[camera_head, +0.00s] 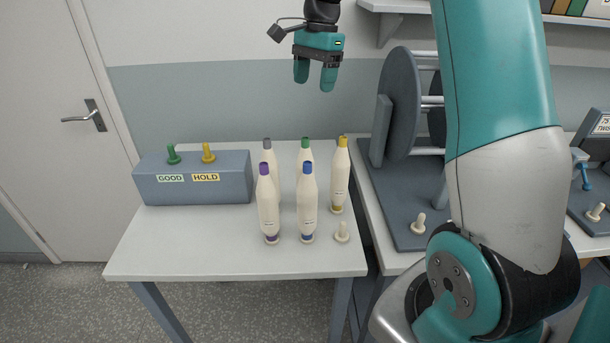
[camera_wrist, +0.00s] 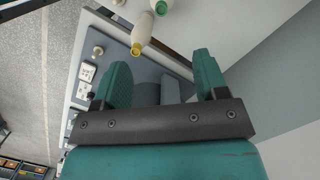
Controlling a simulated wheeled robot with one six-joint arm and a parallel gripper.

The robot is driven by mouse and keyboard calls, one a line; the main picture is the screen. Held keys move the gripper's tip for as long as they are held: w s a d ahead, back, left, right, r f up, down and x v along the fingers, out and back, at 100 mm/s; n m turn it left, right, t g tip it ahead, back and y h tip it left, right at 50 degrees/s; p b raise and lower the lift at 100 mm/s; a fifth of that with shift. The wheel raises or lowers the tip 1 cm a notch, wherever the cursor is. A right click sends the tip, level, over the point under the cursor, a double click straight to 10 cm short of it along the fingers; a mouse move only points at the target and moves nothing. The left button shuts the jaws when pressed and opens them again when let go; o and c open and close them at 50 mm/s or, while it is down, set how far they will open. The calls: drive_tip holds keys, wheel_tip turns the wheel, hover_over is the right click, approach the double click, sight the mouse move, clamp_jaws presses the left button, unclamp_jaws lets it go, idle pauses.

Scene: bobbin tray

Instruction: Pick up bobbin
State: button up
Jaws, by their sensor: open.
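Several cream bobbins with coloured tips stand upright on a white table (camera_head: 170,262). They have a purple tip (camera_head: 268,205), a blue tip (camera_head: 307,205), a yellow tip (camera_head: 340,175), a green tip (camera_head: 305,152) and a grey tip (camera_head: 268,156). My gripper (camera_head: 315,80) is open and empty, high above the table behind the bobbins. In the wrist view my gripper (camera_wrist: 160,85) has its fingers apart with nothing between them.
A grey-blue block (camera_head: 200,190) with GOOD and HOLD labels and green and yellow pegs stands at the table's left. An empty cream peg (camera_head: 342,232) stands at the front right. A winder with a large grey disc (camera_head: 400,105) is on the right. The table's front left is clear.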

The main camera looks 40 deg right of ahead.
sight(306, 138)
drive_tip(key=f, duration=0.3)
drive_tip(key=a+f+p, duration=0.1)
drive_tip(key=f, duration=0.3)
drive_tip(key=f+p, duration=0.1)
drive_tip(key=f, duration=0.3)
drive_tip(key=shift+s+a+f, duration=0.15)
drive_tip(key=shift+a+f, duration=0.05)
drive_tip(key=shift+a, duration=0.15)
drive_tip(key=f+p, duration=0.1)
drive_tip(key=f, duration=0.1)
drive_tip(key=a+f+p, duration=0.1)
drive_tip(key=f, duration=0.1)
drive_tip(key=shift+p, duration=0.3)
drive_tip(key=shift+f, duration=0.7)
clamp_jaws()
drive_tip(key=shift+r, duration=0.1)
